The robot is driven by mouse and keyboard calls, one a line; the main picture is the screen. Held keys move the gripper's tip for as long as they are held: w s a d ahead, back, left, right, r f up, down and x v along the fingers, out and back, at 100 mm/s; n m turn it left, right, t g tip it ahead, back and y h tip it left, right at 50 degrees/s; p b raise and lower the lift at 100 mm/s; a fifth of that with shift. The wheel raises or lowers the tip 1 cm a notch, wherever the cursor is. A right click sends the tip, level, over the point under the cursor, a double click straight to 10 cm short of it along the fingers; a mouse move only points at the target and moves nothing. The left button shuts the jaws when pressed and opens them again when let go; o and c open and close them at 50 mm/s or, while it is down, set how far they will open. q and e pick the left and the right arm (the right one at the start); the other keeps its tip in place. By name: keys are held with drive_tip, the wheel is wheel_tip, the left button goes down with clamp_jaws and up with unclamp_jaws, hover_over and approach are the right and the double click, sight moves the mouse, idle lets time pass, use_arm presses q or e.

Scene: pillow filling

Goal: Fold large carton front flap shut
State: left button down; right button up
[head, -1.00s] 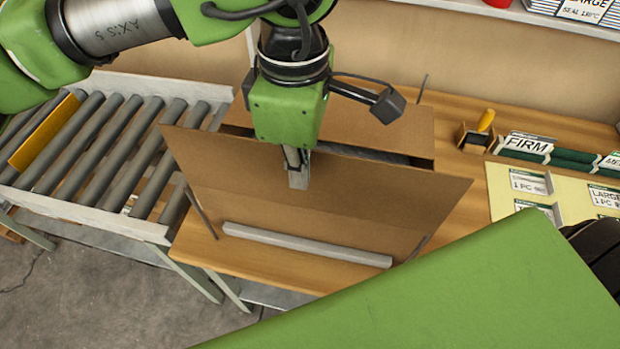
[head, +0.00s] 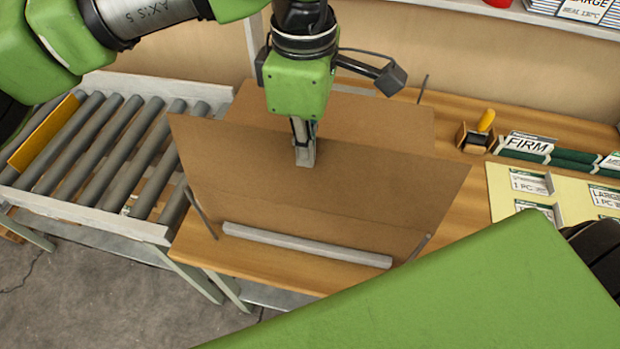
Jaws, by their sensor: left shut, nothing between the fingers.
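The large carton (head: 330,220) stands on the wooden table behind a grey bar. Its front flap (head: 390,180) is a wide brown panel that stands up and leans, hiding the carton's opening. Another brown carton panel (head: 385,120) shows behind the flap's top edge. My left gripper (head: 305,158) points down with its fingers shut and empty, in front of the flap's upper middle; I cannot tell for sure whether they touch it. My right gripper is out of view.
A roller conveyor (head: 100,150) with a yellow strip (head: 45,132) is at the left. The grey bar (head: 305,245) lies along the table front. A small holder with a yellow-handled tool (head: 486,121), a FIRM sign (head: 527,145) and label cards (head: 530,182) are at the right.

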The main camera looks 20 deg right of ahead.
use_arm(q)
drive_tip(key=w+d+f+b, duration=0.4)
drive_tip(key=w+f, duration=0.3)
drive_tip(key=f, duration=0.1)
drive_tip(key=shift+d, duration=0.4)
idle(1.1)
drive_tip(key=shift+f, duration=0.2)
wheel_tip(320, 180, down, 4)
drive_tip(key=b, duration=0.3)
idle(0.7)
drive_tip(key=shift+r, duration=0.1)
